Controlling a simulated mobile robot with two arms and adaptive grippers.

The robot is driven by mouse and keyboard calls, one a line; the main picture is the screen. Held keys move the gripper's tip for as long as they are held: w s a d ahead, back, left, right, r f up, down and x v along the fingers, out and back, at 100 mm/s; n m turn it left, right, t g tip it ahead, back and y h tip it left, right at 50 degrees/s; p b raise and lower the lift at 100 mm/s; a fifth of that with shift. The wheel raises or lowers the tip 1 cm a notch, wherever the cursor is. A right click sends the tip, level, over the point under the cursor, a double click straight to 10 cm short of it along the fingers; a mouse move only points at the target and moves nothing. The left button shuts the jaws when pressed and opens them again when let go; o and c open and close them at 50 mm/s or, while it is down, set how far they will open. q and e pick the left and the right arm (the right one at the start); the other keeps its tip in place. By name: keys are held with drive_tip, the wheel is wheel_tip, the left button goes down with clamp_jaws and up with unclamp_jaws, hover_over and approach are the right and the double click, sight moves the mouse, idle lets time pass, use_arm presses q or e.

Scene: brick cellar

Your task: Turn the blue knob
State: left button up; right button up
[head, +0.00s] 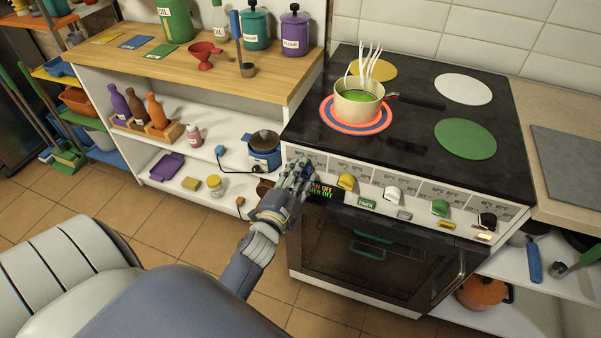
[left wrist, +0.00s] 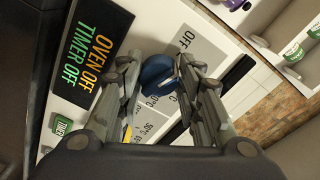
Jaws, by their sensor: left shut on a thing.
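The blue knob (left wrist: 157,73) is on the stove's front panel. In the left wrist view it sits between the fingertips of my left gripper (left wrist: 160,66), which is shut on it. In the head view my left gripper (head: 300,170) is at the left end of the panel and hides the knob. A dark display (left wrist: 92,45) reading "OVEN OFF" and "TIMER OFF" is beside the gripper. My right gripper is not in view.
Yellow (head: 346,182), white (head: 393,194), green (head: 440,207) and black (head: 487,220) knobs line the panel to the right. A pot (head: 358,107) with green contents stands on the lit-coloured burner mat (head: 328,116). A wooden-topped shelf (head: 277,92) stands left of the stove.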

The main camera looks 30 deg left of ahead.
use_arm(q)
drive_tip(key=shift+n, duration=0.6)
drive_tip(key=o, duration=1.1)
drive_tip(key=shift+s+d+r, duration=0.1)
drive_tip(key=shift+s+d, duration=0.1)
drive_tip(key=shift+s, duration=1.05)
drive_tip(key=shift+s+d+f, duration=0.1)
drive_tip(key=shift+s+d, duration=0.15)
drive_tip(key=shift+s, duration=0.95)
drive_tip(key=shift+s+d+r, duration=0.1)
drive_tip(key=shift+s+d, duration=0.1)
drive_tip(key=shift+s, duration=1.05)
